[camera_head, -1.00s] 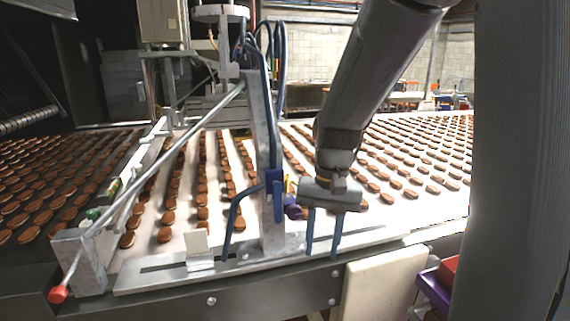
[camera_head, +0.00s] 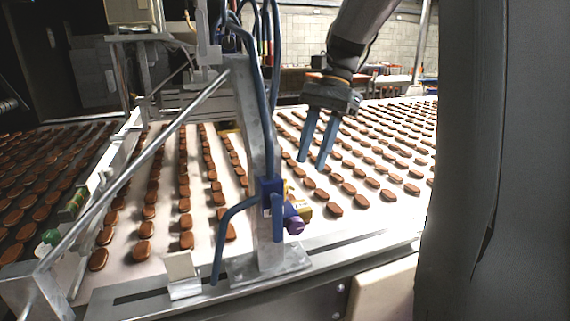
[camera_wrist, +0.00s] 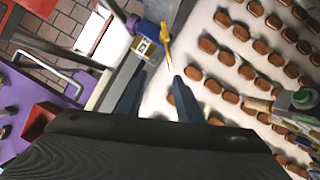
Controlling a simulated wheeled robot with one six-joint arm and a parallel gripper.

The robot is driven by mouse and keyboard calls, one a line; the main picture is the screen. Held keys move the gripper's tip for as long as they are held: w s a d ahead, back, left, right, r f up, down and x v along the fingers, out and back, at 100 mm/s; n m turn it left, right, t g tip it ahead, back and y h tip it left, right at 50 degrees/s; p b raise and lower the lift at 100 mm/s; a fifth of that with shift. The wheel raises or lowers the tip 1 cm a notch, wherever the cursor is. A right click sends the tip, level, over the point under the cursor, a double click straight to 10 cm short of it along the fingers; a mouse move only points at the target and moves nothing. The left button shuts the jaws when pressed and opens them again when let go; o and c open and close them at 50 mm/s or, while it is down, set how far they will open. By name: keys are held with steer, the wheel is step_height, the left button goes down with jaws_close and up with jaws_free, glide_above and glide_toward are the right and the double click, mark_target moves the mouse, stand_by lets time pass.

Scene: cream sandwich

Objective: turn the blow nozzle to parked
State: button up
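The blow nozzle is on a blue block (camera_head: 268,192) on an upright metal post (camera_head: 262,130) at the near edge of the belt. A purple knob (camera_head: 294,225) and a yellow part (camera_head: 302,208) stick out at its right. In the wrist view the blue body (camera_wrist: 148,31) and a slim yellow piece (camera_wrist: 166,44) lie just beyond my fingertips. My gripper (camera_head: 311,164) is open and empty, above and to the right of the nozzle, over the belt. Its two blue fingers also show apart in the wrist view (camera_wrist: 160,74). I cannot tell which setting the nozzle is at.
Rows of brown sandwich biscuits (camera_head: 334,211) lie on the pale belt. Blue hoses (camera_head: 262,85) run down the post, and a slanted metal bar (camera_head: 150,155) braces it at left. A slotted rail (camera_head: 330,256) runs along the near edge. A purple surface (camera_wrist: 35,105) shows in the wrist view.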

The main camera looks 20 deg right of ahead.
mark_target(286, 178)
steer(key=s+a, duration=0.1)
steer(key=a, duration=0.1)
steer(key=s+a+p, duration=0.1)
steer(key=a, duration=0.2)
steer(key=s+a+p, duration=0.1)
steer(key=a, duration=0.1)
steer(key=shift+s+a+f, duration=0.15)
steer(key=shift+a, duration=0.1)
steer(key=shift+f, duration=0.45)
